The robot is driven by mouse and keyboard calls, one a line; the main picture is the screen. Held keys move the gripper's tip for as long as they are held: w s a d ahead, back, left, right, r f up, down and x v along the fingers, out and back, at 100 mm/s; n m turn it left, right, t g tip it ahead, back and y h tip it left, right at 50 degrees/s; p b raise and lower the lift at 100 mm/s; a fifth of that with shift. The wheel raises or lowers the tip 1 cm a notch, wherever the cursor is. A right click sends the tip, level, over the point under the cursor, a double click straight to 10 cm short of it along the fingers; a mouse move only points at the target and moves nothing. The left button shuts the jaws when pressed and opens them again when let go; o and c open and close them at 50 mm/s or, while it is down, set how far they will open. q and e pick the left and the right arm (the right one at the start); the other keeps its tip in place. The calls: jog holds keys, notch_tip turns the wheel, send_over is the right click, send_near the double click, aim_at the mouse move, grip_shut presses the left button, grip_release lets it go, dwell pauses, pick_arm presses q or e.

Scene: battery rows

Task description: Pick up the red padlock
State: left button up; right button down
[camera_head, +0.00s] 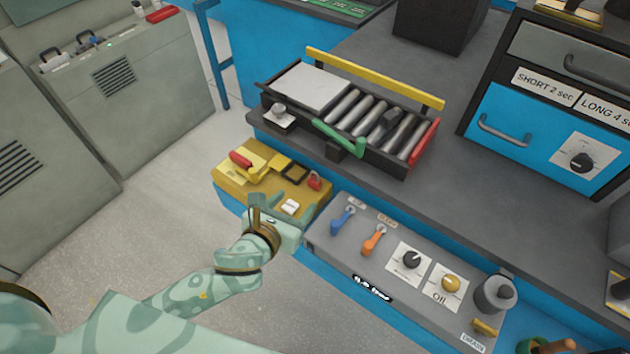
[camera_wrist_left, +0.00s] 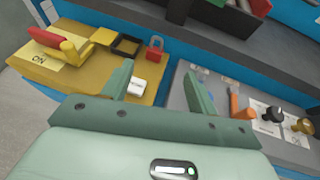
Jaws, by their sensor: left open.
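The red padlock (camera_head: 314,180) is small and sits at the right end of the yellow panel (camera_head: 228,183), beside a dark square recess (camera_head: 293,173). It also shows in the left wrist view (camera_wrist_left: 156,48), upright, beyond my fingertips. My left gripper (camera_head: 272,208) is over the near edge of the yellow panel, short of the padlock. In the left wrist view its two fingers (camera_wrist_left: 160,82) are apart with nothing held; a white switch (camera_wrist_left: 136,86) shows on the panel between them. The padlock is apart from the fingers. My right gripper is not in view.
A red-handled lever (camera_head: 241,160) stands on the yellow panel's left. To the right, a grey console (camera_head: 330,239) carries blue and orange levers (camera_head: 374,240) and knobs. Behind, a black tray of rollers (camera_head: 345,110) with a green handle (camera_head: 340,140) stands on the grey counter.

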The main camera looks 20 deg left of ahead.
pick_arm(q)
jog(key=b, duration=0.2)
send_near(316, 178)
jog(key=shift+w+d, duration=0.55)
jog(key=shift+w, duration=0.15)
jog(key=shift+w+f, duration=0.1)
jog(key=shift+w, duration=0.45)
jog(key=x, duration=0.1)
jog(key=b+x, duration=0.1)
jog(key=x, duration=0.1)
jog(key=f+b+x, duration=0.1)
jog(key=shift+w+a+f, duration=0.1)
jog(key=shift+w+a, duration=0.15)
jog(key=shift+a, duration=0.05)
jog(key=shift+w, duration=0.2)
jog(key=shift+s, duration=0.1)
jog(key=c, duration=1.1)
